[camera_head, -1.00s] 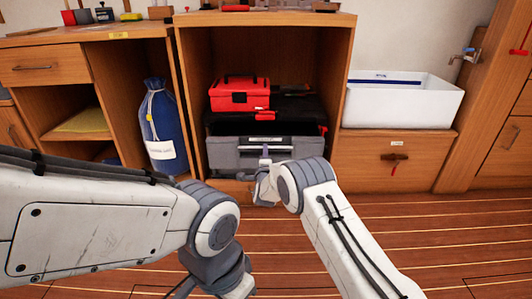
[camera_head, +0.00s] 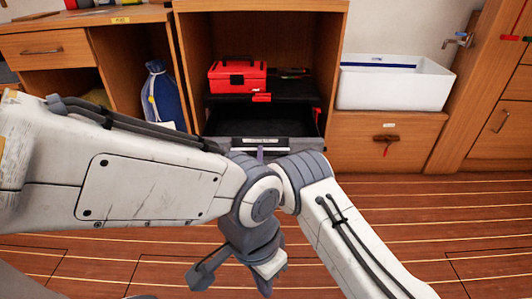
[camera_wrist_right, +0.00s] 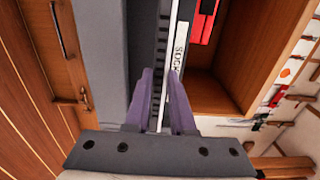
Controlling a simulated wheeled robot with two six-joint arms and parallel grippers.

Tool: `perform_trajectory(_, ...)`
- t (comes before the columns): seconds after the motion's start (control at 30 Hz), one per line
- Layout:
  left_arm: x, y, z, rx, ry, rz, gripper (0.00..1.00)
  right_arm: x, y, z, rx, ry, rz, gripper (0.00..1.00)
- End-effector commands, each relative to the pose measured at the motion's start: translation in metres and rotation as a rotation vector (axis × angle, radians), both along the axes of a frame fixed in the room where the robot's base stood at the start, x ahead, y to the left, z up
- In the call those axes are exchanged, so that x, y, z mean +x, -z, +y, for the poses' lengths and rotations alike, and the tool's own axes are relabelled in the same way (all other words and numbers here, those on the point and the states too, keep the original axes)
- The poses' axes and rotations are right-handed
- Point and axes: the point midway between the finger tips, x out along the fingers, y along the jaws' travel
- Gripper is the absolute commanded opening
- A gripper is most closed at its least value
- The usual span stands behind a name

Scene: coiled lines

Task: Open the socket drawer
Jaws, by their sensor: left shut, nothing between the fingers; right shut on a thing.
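The socket drawer is the grey drawer (camera_head: 222,143) low in the open wooden cabinet bay. It stands pulled out toward me, with its dark interior showing. In the right wrist view the drawer front (camera_wrist_right: 100,60) carries a white label whose visible letters read "SOCK". My right gripper (camera_wrist_right: 161,78) is shut on the drawer's handle at the front; the fingers hide most of the handle. In the head view my arms largely hide this gripper. My left gripper (camera_head: 262,278) hangs low in front of the cabinet, shut and empty, apart from the drawer.
A red toolbox (camera_head: 237,76) sits on a black top (camera_head: 285,90) above the drawer. A blue bag (camera_head: 163,98) stands to the left. A white basin (camera_head: 395,82) rests on a wooden cabinet to the right. The plank floor (camera_head: 455,225) is clear at the right.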

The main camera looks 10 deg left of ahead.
Motion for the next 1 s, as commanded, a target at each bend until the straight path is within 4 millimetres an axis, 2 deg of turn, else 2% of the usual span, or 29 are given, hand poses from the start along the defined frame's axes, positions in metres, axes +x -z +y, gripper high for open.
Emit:
perform_trajectory(0.2, 0.000, 0.000, 0.000, 0.000, 0.000, 0.000, 0.00, 0.000, 0.001, 0.001, 0.000, -0.002, 0.001, 0.00)
perform_trajectory(0.23, 0.000, 0.000, 0.000, 0.000, 0.000, 0.000, 0.00, 0.000, 0.001, 0.001, 0.000, -0.002, 0.001, 0.26)
perform_trajectory(0.3, 0.000, 0.000, 0.000, 0.000, 0.000, 0.000, 0.00, 0.000, 0.001, 0.000, 0.000, -0.001, 0.001, 0.53)
perform_trajectory(0.67, 0.000, -0.002, 0.000, 0.000, 0.000, 0.000, 0.00, -0.003, 0.000, -0.002, -0.001, 0.001, 0.002, 0.53)
perform_trajectory(0.77, 0.000, -0.010, 0.000, 0.000, 0.000, 0.000, 0.00, -0.013, -0.002, -0.003, -0.003, 0.000, 0.004, 0.53)
perform_trajectory(1.0, 0.000, -0.029, 0.000, 0.000, 0.000, 0.000, 0.00, -0.053, -0.003, -0.010, -0.004, 0.000, 0.003, 0.53)
